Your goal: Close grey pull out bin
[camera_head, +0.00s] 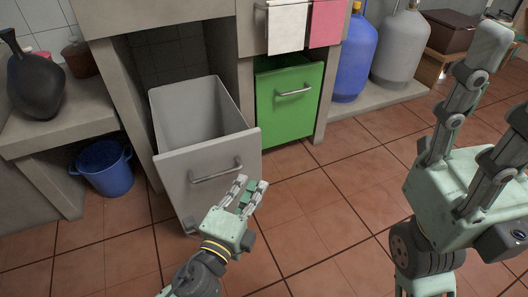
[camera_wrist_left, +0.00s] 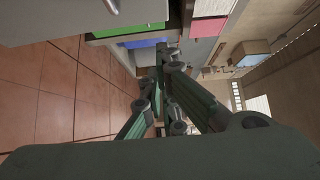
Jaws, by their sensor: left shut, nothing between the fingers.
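The grey pull-out bin (camera_head: 185,165) stands pulled out from its bay under the counter, and its empty inside shows from above. A metal bar handle (camera_head: 217,172) is on its front panel. My left gripper (camera_head: 251,184) is shut and empty in front of the bin's right front edge, close to the right end of the handle. I cannot tell whether it touches the panel. Its fingers also show in the left wrist view (camera_wrist_left: 161,78), with a grey panel at the upper left. My right gripper (camera_head: 502,78) is at the right with fingers spread, far from the bin.
A green bin (camera_head: 289,100) sits in the neighbouring bay. A blue bucket (camera_head: 104,168) stands left of the grey bin. Blue (camera_head: 355,58) and grey (camera_head: 402,48) gas cylinders stand further right. The tiled floor (camera_head: 330,215) in front is clear.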

